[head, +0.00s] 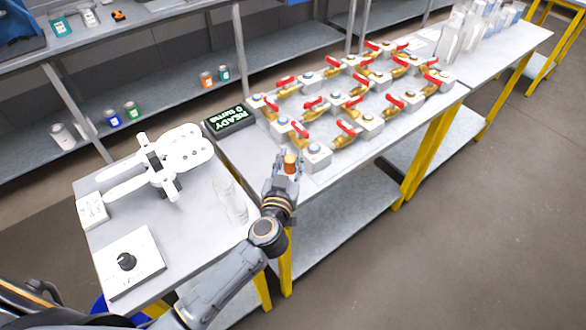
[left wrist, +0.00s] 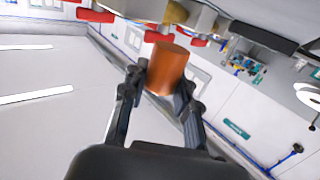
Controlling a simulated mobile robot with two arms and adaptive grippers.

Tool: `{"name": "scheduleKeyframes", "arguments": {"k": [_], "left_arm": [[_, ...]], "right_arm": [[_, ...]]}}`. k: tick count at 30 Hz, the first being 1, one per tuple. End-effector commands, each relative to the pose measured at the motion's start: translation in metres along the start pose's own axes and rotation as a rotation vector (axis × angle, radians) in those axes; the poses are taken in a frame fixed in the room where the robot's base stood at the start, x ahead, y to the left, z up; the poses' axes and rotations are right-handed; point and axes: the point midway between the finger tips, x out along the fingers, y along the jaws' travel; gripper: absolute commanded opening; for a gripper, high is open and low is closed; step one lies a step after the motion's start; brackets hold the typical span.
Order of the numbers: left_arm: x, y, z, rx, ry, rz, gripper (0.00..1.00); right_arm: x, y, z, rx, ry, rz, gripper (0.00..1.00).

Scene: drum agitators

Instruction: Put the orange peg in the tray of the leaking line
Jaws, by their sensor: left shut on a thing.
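My left gripper (head: 285,175) is shut on the orange peg (head: 290,160) and holds it at the near end of the valve table. The peg also shows in the left wrist view (left wrist: 167,69), between the two fingers (left wrist: 160,88). Several lines of brass valves with red handles (head: 347,128) and white blocks with blue-topped parts (head: 316,157) stand on the table. I cannot tell which line leaks, and no tray is clearly seen. My right gripper is not in view.
A black display reading "READY 0 items" (head: 230,121) stands at the table's left edge. A white agitator-like device (head: 170,160), a dial box (head: 127,262) and a clear container (head: 230,202) are on the near bench. White bottles (head: 462,30) stand at the far end.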

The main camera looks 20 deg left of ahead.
Motion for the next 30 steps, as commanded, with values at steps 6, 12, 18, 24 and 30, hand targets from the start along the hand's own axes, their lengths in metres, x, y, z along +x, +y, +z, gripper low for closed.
{"name": "scheduleKeyframes", "arguments": {"k": [6,12,18,24,30], "left_arm": [[0.015,0.000,0.016,0.000,0.001,0.000,0.00],[0.024,0.000,0.039,0.000,-0.001,0.000,0.00],[0.024,0.000,0.056,-0.001,0.001,0.000,0.00],[0.024,0.000,0.054,-0.001,0.001,0.000,0.00],[0.024,0.000,0.057,0.001,0.001,0.000,0.45]], "right_arm": [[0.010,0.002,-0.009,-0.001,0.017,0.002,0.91],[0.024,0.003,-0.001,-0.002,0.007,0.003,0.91],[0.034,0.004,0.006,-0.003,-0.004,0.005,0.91],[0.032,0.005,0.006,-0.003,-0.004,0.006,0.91],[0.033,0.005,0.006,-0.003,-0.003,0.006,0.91]]}}
